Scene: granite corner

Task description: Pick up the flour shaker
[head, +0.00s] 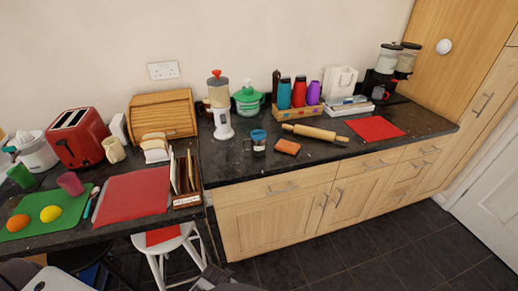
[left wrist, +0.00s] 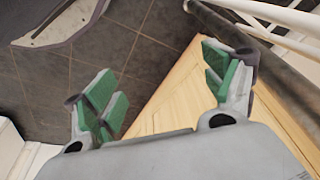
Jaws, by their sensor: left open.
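The flour shaker appears to be the small clear container (head: 258,146) with a blue lid and a side handle. It stands upright on the dark granite counter (head: 225,165), near its front edge, left of an orange sponge-like block (head: 287,147). My left gripper (left wrist: 163,88) is open and empty in the left wrist view, its green-padded fingers spread above the floor and beside a wooden surface. The shaker does not show in that view. Grey parts of mine show at the bottom edge of the head view. My right gripper cannot be made out.
A rolling pin (head: 315,132) lies right of the shaker, and a white dispenser with a red top (head: 221,119) stands behind it. A wooden letter rack (head: 187,199) is at the counter corner. A white stool (head: 163,249) stands below. A red mat (head: 375,128) lies right.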

